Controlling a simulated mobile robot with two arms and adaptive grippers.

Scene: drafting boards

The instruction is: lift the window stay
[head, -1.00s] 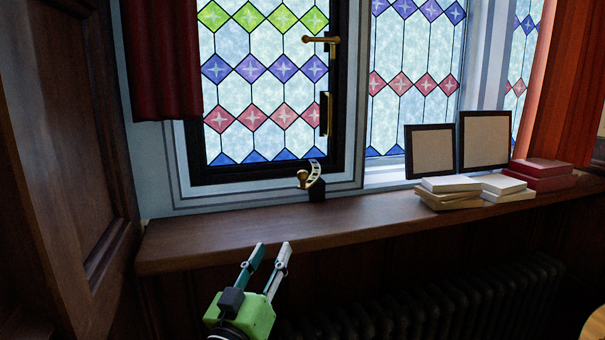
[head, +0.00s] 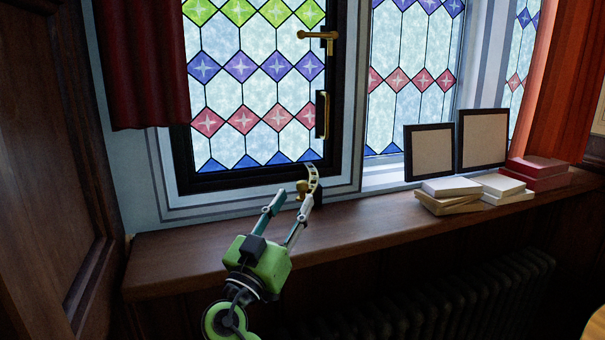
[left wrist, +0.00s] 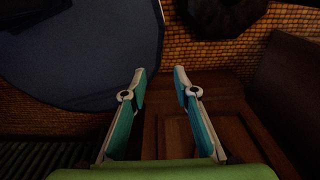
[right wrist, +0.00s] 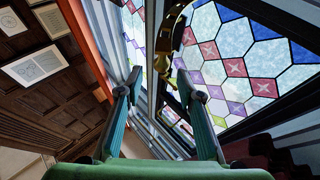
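The window stay (head: 313,178) is a curved brass strip with holes and a knob, on a dark mount at the foot of the leaded window. It also shows close up in the right wrist view (right wrist: 166,38), just beyond the fingertips. My right gripper (head: 292,198) is open, its fingers pointing up at the stay. In the head view its tips overlap the knob's lower part; I cannot tell whether they touch it. My left gripper (left wrist: 160,69) is open and empty, and does not show in the head view.
The wooden sill (head: 200,255) runs below the window, clear on its left. Books (head: 455,194) and two framed panels (head: 429,152) stand on its right. A brass window handle (head: 318,35) is higher up. A red curtain (head: 142,65) hangs at left, above a radiator-free wall.

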